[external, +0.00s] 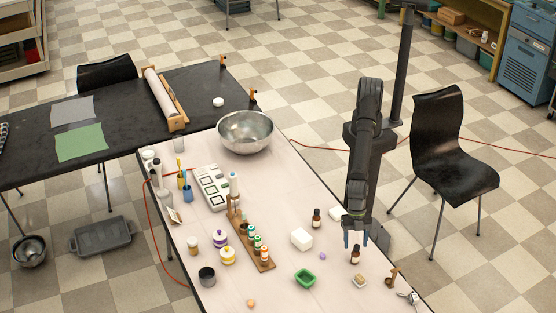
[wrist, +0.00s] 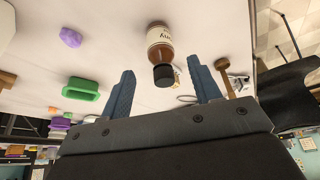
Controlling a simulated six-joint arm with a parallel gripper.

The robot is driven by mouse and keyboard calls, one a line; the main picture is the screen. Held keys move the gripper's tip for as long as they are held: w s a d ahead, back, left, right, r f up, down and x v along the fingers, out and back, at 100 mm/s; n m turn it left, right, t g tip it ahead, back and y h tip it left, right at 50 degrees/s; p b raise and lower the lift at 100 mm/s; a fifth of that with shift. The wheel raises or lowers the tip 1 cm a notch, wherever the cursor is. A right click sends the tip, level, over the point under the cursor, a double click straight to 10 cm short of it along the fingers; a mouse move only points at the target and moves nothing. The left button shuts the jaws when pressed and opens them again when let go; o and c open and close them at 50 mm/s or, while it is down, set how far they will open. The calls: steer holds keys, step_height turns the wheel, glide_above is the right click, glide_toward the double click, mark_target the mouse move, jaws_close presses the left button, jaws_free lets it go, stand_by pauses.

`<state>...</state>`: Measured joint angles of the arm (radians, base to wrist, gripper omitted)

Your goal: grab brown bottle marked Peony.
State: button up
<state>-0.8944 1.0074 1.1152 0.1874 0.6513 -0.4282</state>
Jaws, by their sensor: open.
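A small brown bottle (external: 355,254) with a black cap and a pale label stands on the table in the external view. In the wrist view, this brown bottle (wrist: 160,50) shows between my fingers, and its label ends in "ny"; the rest of the word is turned out of sight. My gripper (external: 356,239) is open with blue fingers, over the bottle's top in the external view. In the wrist view, my gripper (wrist: 163,87) has one finger on each side of the cap. A second brown bottle (external: 316,218) stands farther back and left; its label is too small to read.
A white block (external: 301,238), a purple lump (external: 322,255) and a green dish (external: 305,278) lie left of the bottle. A wooden stamp (external: 393,277) and a small dish (external: 359,281) are near the front right edge. A wooden rack (external: 262,262) of small bottles stands farther left.

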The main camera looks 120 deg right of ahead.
mark_target(356, 252)
steer(key=shift+x, duration=2.65)
steer(key=shift+c, duration=0.5)
steer(key=c, duration=1)
